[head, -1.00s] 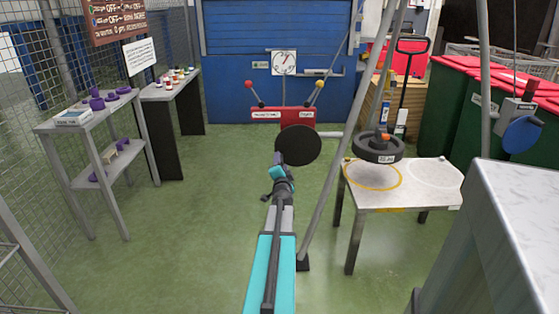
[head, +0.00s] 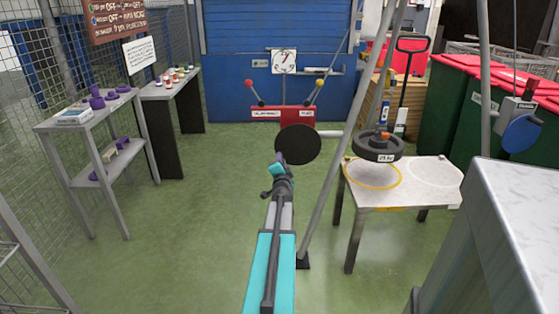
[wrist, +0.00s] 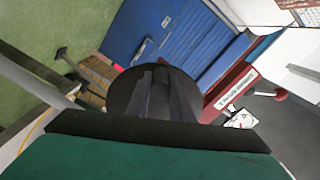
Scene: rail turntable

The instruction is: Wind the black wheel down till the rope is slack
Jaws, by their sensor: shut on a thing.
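The black wheel (head: 303,145) is a flat dark disc beside the slanted grey leg of a frame. My gripper (head: 281,160) is at its left edge in the head view. In the wrist view the disc (wrist: 122,93) fills the middle, and the two dark fingers of my gripper (wrist: 162,80) lie close together in front of it. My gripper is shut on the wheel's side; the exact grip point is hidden. A dark round weight (head: 376,150) with a white label hangs above a small table (head: 420,195) with a yellow ring. The rope is not clear.
A red panel (head: 268,114) with two levers and a white dial (head: 284,61) stand behind the wheel. A blue wheel (head: 522,133) is on a post at right. A grey block (head: 515,220) fills the front right. Green floor is open at left of my arm.

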